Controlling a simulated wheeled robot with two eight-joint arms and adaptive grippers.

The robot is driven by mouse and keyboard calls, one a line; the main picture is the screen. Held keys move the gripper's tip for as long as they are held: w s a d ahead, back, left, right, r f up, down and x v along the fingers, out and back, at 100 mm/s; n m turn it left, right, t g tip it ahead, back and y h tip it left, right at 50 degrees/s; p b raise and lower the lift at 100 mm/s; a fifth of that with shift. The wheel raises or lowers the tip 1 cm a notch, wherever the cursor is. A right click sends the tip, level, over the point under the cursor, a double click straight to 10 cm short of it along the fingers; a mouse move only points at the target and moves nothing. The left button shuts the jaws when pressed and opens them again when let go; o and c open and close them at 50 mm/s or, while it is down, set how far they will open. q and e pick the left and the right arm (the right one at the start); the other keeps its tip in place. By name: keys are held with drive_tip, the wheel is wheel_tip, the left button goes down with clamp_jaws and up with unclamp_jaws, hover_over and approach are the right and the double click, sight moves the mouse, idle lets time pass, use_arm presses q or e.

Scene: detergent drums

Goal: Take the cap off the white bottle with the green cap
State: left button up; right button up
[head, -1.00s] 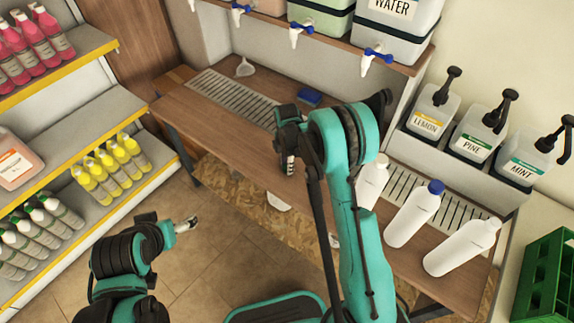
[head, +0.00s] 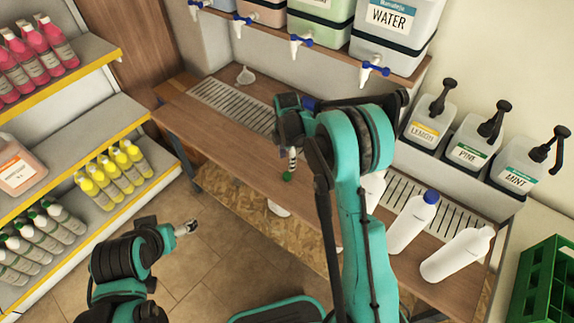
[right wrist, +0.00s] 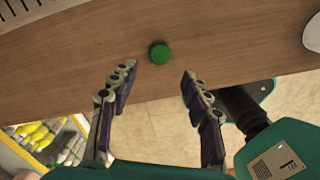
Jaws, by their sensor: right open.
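A green cap (head: 287,176) lies by itself on the wooden table near its front edge. It also shows in the right wrist view (right wrist: 160,53), with no bottle under it. My right gripper (head: 292,158) is just above the cap. In the right wrist view its two fingers (right wrist: 156,80) are apart and empty, with the cap beyond the tips. A white bottle (head: 374,191) stands right of the cap, partly hidden by my right arm; its top is hidden. Another white bottle (head: 457,255) at the right shows no coloured cap. My left gripper (head: 187,228) hangs low over the floor.
A white bottle with a blue cap (head: 413,222) stands between the other two. Pump containers (head: 468,150) line the back right, and tap dispensers (head: 320,37) sit on the shelf above. A green crate (head: 545,285) is at far right. The table left of my right gripper is mostly clear.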

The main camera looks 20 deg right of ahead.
drive_tip(key=s+r+m+t, duration=0.2)
drive_tip(key=s+r+m, duration=0.25)
drive_tip(key=r, duration=0.45)
drive_tip(key=s+r+m+t, duration=0.1)
drive_tip(key=s+r+m, duration=0.3)
drive_tip(key=s+r, duration=0.3)
drive_tip(key=s+r+m+t, duration=0.2)
drive_tip(key=s+m+t, duration=0.2)
drive_tip(key=s+m, duration=0.8)
drive_tip(key=shift+s+d+r+p, duration=0.15)
drive_tip(key=shift+s+r+p, duration=0.2)
drive_tip(key=shift+s, duration=0.8)
drive_tip(key=shift+f, duration=0.1)
drive_tip(key=shift+c, duration=0.3)
